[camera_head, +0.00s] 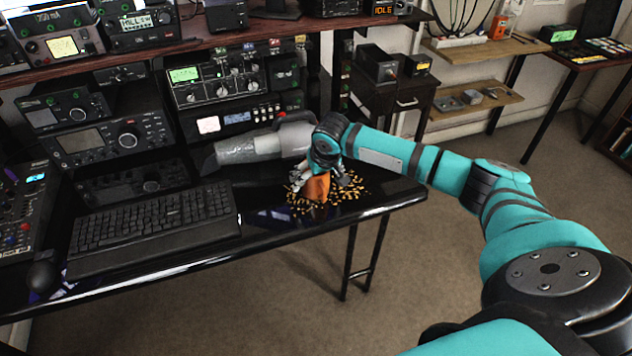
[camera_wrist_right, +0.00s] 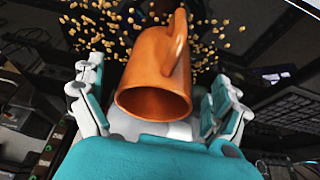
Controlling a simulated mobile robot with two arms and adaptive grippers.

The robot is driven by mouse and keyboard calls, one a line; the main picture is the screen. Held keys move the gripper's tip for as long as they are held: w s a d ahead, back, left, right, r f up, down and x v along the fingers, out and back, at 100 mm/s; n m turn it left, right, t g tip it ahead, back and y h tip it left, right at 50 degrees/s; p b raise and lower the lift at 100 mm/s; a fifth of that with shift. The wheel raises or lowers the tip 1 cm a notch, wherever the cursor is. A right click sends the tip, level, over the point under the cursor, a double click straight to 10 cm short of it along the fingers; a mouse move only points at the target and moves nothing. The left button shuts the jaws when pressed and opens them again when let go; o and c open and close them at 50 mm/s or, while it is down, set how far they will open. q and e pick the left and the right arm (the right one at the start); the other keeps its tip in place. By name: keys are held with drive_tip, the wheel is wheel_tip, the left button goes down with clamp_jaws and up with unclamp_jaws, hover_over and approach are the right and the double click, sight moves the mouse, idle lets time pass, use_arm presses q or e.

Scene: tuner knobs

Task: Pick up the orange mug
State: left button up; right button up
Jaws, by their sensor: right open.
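My right gripper (camera_head: 330,177) is at the mug. In the right wrist view the fingers of my right gripper (camera_wrist_right: 158,105) are spread, one on each side of the mug, with a visible gap on both sides. My left gripper is out of view.
Small orange-yellow bits (camera_head: 350,199) are scattered on the desk around the mug. A grey cylindrical device (camera_head: 250,149) lies just behind and left. A black keyboard (camera_head: 150,222) is at the left, and radio sets (camera_head: 225,85) stand at the back. The desk's front edge is close.

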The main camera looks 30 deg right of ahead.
sight(316, 181)
drive_tip(key=x, duration=0.4)
drive_tip(key=shift+s+r, duration=0.1)
drive_tip(key=shift+r, duration=0.05)
drive_tip(key=c, duration=1.4)
